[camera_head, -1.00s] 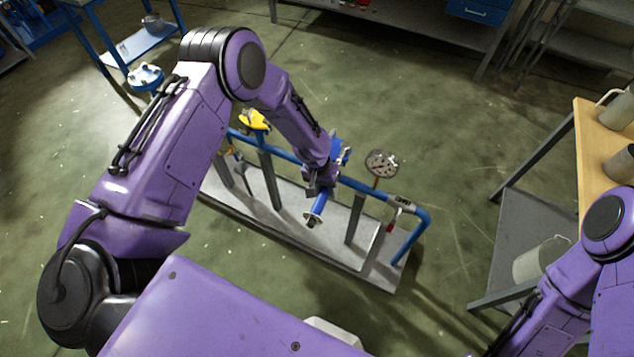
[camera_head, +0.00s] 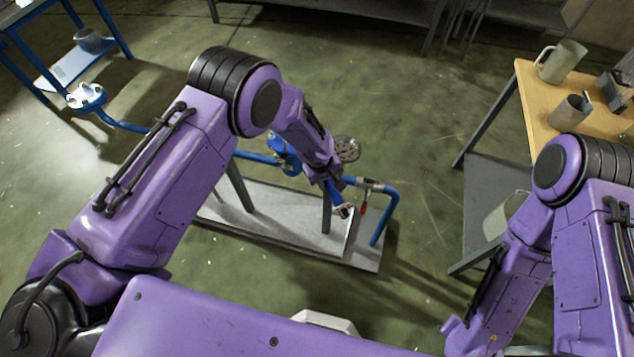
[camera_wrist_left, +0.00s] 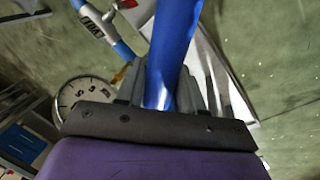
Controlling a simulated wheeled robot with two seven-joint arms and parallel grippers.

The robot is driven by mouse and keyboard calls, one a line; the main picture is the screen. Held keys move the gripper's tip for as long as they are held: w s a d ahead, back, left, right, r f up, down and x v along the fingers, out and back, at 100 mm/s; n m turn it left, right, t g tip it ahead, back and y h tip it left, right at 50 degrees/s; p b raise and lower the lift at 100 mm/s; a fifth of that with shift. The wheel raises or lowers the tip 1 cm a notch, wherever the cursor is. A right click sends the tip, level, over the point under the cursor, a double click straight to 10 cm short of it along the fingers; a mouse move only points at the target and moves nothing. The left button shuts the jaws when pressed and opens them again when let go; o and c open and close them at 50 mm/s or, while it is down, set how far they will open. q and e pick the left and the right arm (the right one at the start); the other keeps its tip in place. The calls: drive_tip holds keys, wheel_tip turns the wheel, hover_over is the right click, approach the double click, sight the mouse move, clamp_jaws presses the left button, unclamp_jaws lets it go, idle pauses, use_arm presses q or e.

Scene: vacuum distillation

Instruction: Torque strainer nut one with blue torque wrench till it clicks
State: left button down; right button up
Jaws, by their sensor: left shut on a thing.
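My left gripper (camera_head: 333,184) is shut on the blue torque wrench (camera_head: 336,194), above the right part of the blue pipe. The wrench's metal end (camera_head: 346,210) points down and to the right. In the left wrist view, the blue shaft (camera_wrist_left: 172,45) runs up from between the fingers (camera_wrist_left: 165,92). A blue fitting (camera_head: 285,153), perhaps the strainer, sits on the pipe left of the gripper, partly behind my arm. I cannot make out nut one or any contact with the wrench. My right gripper is out of view.
The blue pipe (camera_head: 255,157) stands on posts over a grey base plate (camera_head: 290,230). A round gauge (camera_head: 346,148) is behind the gripper. It also shows in the left wrist view (camera_wrist_left: 82,92). A red-handled part (camera_head: 362,209) is close right. A wooden-topped table (camera_head: 535,100) holds mugs.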

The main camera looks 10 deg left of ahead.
use_arm(q)
drive_tip(key=shift+w+d+n, duration=0.25)
drive_tip(key=shift+d+n, duration=0.05)
drive_tip(key=shift+d, duration=0.05)
drive_tip(key=shift+s+a+r+m+p, duration=0.1)
drive_tip(key=shift+s+a+m+p, duration=0.25)
drive_tip(key=shift+a, duration=0.25)
drive_tip(key=shift+s+a+m, duration=0.55)
drive_tip(key=shift+a+m, duration=0.2)
drive_tip(key=shift+a, duration=0.15)
drive_tip(key=a+m, duration=0.1)
drive_tip(key=s+a+m, duration=0.1)
drive_tip(key=a, duration=0.1)
drive_tip(key=shift+s+g, duration=0.1)
drive_tip(key=shift+g, duration=0.2)
